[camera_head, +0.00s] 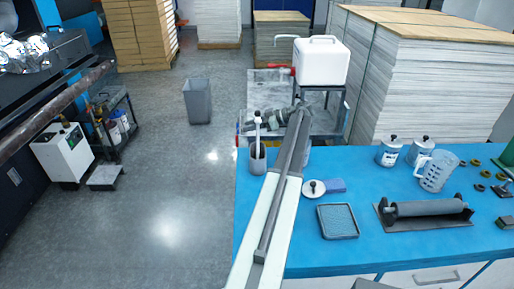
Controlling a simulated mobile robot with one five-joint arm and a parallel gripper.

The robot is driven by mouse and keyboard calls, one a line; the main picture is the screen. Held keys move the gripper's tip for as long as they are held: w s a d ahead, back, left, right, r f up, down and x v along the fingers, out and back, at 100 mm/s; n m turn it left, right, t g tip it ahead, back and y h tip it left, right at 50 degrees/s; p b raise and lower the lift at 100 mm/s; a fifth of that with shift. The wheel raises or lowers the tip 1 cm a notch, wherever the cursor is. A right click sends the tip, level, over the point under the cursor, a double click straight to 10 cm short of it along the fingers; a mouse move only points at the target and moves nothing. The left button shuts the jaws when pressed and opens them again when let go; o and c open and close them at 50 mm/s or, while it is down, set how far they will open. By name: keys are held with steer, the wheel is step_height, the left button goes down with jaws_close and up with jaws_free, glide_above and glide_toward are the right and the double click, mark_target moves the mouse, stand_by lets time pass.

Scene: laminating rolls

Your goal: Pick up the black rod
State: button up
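I cannot tell for sure which thing is the black rod. A dark grey roller (430,208) lies level across a low black stand on the blue table, at the right. A dark, ribbed, rod-like thing (262,121) lies on the grey cart behind the table, just left of my arm's far end. My arm reaches from the bottom middle up over the table's left part. My gripper (298,108) appears at its far end, over the cart; its fingers are too small to make out, and I see nothing clearly held.
The blue table (370,255) also bears a grey cup with a brush (257,158), a shallow tray (338,221), a white disc (314,188), two canisters (389,151) and a measuring jug (435,170). A white box (322,60) stands behind. The floor at left is mostly clear around a grey bin (197,101).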

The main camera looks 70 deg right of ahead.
jaws_close()
stand_by(1.2)
